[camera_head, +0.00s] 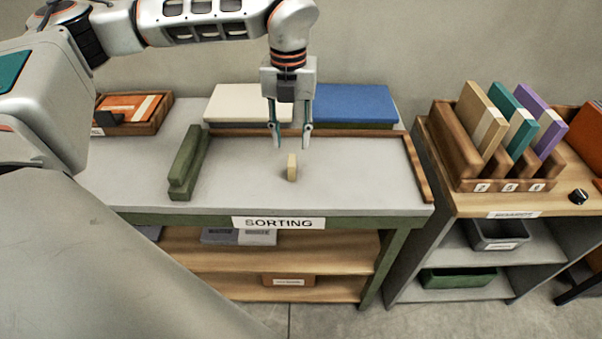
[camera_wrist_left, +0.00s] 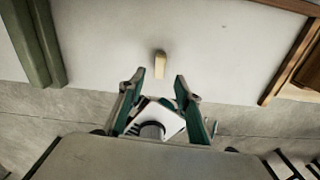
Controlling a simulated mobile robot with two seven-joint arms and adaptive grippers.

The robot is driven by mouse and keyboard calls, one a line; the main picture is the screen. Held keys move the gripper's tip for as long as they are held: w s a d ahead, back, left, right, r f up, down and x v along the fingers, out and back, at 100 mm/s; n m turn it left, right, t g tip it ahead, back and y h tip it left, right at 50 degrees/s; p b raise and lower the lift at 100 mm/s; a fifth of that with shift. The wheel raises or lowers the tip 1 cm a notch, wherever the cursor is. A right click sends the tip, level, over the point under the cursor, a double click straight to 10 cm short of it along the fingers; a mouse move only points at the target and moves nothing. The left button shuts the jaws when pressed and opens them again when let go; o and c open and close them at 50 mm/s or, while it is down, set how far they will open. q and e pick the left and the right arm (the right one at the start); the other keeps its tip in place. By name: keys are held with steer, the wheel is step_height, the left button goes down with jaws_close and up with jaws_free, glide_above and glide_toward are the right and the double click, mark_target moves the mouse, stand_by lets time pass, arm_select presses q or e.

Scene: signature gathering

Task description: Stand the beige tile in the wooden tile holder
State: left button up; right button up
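A small beige tile (camera_head: 292,167) stands upright on the grey top of the sorting table, alone. My left gripper (camera_head: 292,139) points down above the table with its fingers apart and nothing between them. In the left wrist view the tile (camera_wrist_left: 160,64) shows just beyond the open fingertips (camera_wrist_left: 160,82), lined up with the gap. A long green stepped rack (camera_head: 187,163) lies to the left on the table; it also shows in the wrist view (camera_wrist_left: 38,45). My right gripper is out of view.
A wooden rim (camera_head: 417,168) edges the table's right side. A cream slab (camera_head: 248,102) and a blue slab (camera_head: 350,104) lie at the back. A slotted wooden rack (camera_head: 455,150) holds tan, teal and purple pieces at right. The tabletop around the tile is clear.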

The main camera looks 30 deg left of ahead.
mark_target(292, 160)
arm_select(q)
steer(key=shift+f+n, duration=0.35)
steer(key=shift+n, duration=0.15)
step_height(292, 160, down, 7)
steer(key=shift+f+b, duration=0.2)
steer(key=shift+b, duration=0.1)
steer(key=shift+c, duration=0.3)
jaws_close()
